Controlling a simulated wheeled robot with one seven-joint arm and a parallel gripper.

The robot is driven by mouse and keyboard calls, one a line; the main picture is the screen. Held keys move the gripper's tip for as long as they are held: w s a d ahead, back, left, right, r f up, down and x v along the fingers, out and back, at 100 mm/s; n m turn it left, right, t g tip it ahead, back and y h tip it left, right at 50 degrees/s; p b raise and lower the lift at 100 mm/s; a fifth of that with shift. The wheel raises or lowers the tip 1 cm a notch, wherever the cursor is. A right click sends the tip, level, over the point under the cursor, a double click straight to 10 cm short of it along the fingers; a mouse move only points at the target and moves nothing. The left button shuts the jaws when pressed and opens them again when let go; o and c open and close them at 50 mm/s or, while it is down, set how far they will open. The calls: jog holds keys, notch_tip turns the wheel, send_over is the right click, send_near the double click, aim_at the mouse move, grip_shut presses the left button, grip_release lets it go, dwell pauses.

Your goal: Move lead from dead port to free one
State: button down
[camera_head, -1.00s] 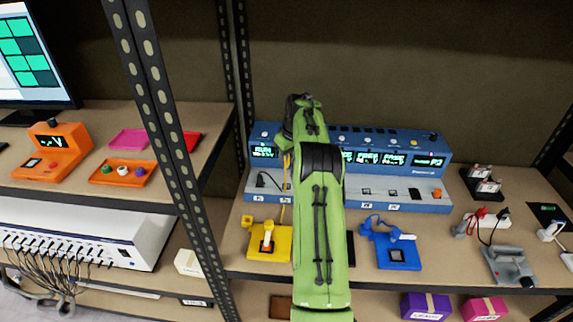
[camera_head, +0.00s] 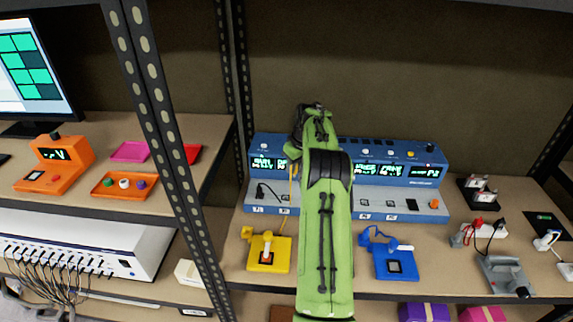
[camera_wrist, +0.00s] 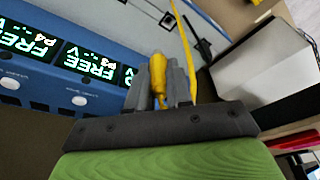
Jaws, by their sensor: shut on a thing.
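My gripper (camera_wrist: 163,80) is shut on the yellow plug (camera_wrist: 158,72) of the yellow lead (camera_wrist: 204,45). It holds the plug beside the display row. The lead runs down the ledge towards the yellow block (camera_head: 268,262). A black plug (camera_head: 261,191) sits at the left port.
A blue block (camera_head: 395,263) with its own blue lead lies right of my arm. A grey device (camera_head: 506,275) and red and black plugs stand farther right. A dark rack post (camera_head: 165,130) rises left of the unit.

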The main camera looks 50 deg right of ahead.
jog(key=s+d+p, duration=0.1)
jog(key=s+d, duration=0.3)
jog(key=s, duration=0.1)
jog(key=shift+p, duration=0.35)
jog(key=s+d+p, duration=0.5)
jog(key=s, duration=0.2)
jog(key=shift+d, duration=0.35)
